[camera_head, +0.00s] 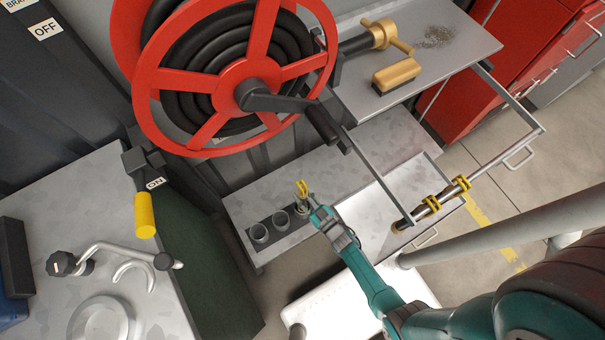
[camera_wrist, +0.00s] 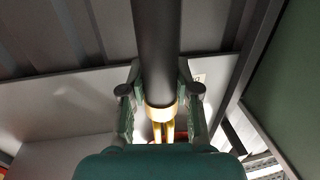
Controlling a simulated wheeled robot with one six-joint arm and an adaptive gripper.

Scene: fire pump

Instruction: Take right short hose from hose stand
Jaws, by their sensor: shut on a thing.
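The hose stand (camera_head: 271,226) is a dark holder with round grey cups on the metal table beneath the reel. Two left cups look empty. My gripper (camera_head: 311,209) is at its right end, shut on the right short hose (camera_head: 303,188), whose yellow pronged end points up there. In the wrist view my gripper (camera_wrist: 158,92) has a finger on each side of the dark hose (camera_wrist: 156,45), with its gold collar and prongs close by the palm. The fingers hide part of the right cup, so I cannot tell if the hose is still seated in it.
A red hose reel (camera_head: 240,85) with a black crank hangs above the stand. A brass nozzle (camera_head: 378,36) lies on the upper shelf. A grey pipe with yellow fittings (camera_head: 435,203) is at right.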

